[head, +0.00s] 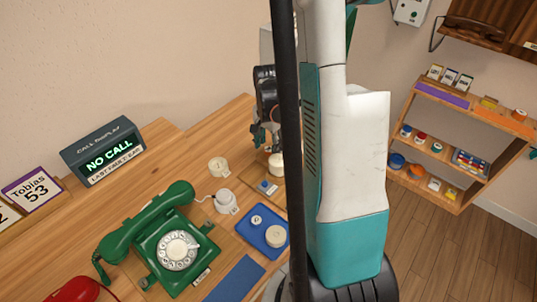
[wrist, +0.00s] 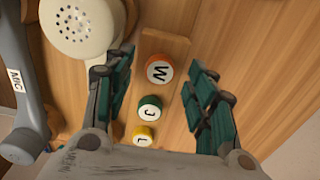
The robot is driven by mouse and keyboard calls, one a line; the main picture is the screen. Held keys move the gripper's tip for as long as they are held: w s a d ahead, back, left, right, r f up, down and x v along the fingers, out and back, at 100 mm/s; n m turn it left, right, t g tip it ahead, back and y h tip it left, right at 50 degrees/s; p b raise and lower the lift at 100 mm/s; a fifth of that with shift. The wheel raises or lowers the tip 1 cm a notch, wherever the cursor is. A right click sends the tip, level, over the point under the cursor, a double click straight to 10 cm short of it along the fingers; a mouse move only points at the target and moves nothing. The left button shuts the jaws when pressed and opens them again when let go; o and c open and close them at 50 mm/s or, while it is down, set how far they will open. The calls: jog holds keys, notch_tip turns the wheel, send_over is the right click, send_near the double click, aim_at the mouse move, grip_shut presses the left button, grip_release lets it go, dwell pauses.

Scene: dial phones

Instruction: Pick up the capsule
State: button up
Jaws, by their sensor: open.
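No thing in view is marked as the capsule, and I cannot tell for sure which it is. A cream round piece with small holes (wrist: 80,22) shows at the upper left of the wrist view, beside my left finger. In the head view, several cream round pieces sit on the desk: one (head: 218,166) on the wood, one (head: 276,236) in a blue tray. My gripper (wrist: 160,72) is open and empty, its fingers on either side of a row of lettered discs. In the head view my gripper (head: 266,138) is over the desk's back right, partly hidden by my arm.
The discs are orange W (wrist: 159,69), green J (wrist: 150,108) and a yellow one (wrist: 143,135). A grey handset marked MIC (wrist: 22,95) lies left. A green dial phone (head: 175,245) and a call display (head: 103,150) stand on the desk. A shelf (head: 455,150) is right.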

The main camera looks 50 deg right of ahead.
jog(key=shift+f, duration=0.45)
jog(key=c, duration=1.1)
jog(key=shift+o, duration=0.2)
jog(key=shift+r, duration=0.1)
